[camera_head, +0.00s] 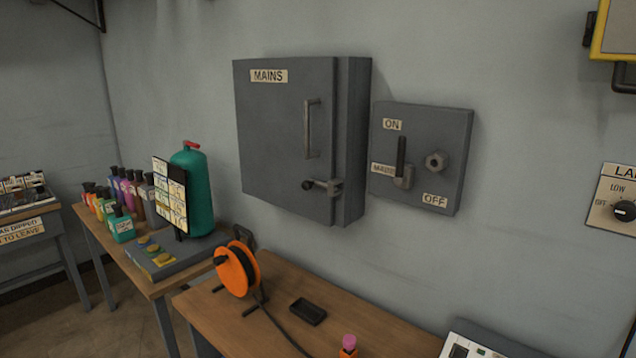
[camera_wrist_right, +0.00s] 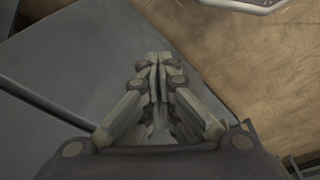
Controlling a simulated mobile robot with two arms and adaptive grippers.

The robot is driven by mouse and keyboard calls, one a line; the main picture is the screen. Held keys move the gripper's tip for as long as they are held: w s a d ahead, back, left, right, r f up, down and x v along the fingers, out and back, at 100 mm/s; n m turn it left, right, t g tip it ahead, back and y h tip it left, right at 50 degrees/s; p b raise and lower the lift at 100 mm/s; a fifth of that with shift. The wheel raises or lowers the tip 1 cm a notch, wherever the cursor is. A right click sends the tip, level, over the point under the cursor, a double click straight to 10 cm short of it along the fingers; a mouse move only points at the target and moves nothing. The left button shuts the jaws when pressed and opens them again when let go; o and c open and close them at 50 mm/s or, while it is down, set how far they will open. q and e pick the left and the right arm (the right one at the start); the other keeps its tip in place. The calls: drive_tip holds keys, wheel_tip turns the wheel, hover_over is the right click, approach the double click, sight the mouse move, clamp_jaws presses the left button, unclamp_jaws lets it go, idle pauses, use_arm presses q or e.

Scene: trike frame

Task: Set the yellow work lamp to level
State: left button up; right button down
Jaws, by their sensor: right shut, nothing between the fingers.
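The yellow work lamp (camera_head: 614,32) shows only in part at the top right corner of the head view, cut off by the frame's edge, with a dark bracket under it. Its tilt cannot be judged from this part. My right gripper (camera_wrist_right: 158,60) shows in the right wrist view with its fingers together, shut and empty, above a grey surface and a brown floor. It does not show in the head view, so its distance from the lamp cannot be told. My left gripper is not in view.
A lamp switch panel (camera_head: 610,190) with a knob is on the wall below the lamp. A grey MAINS cabinet (camera_head: 280,150) and ON/OFF lever box (camera_head: 440,155) are left of it. A bench (camera_head: 370,325) below holds an orange cable reel (camera_head: 236,270) and a black tray (camera_head: 308,311).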

drive_tip(key=s+d+f+g, duration=0.1)
drive_tip(key=s+d+f, duration=0.2)
drive_tip(key=s+f, duration=1.2)
drive_tip(key=shift+s+f, duration=0.15)
drive_tip(key=shift+s, duration=0.65)
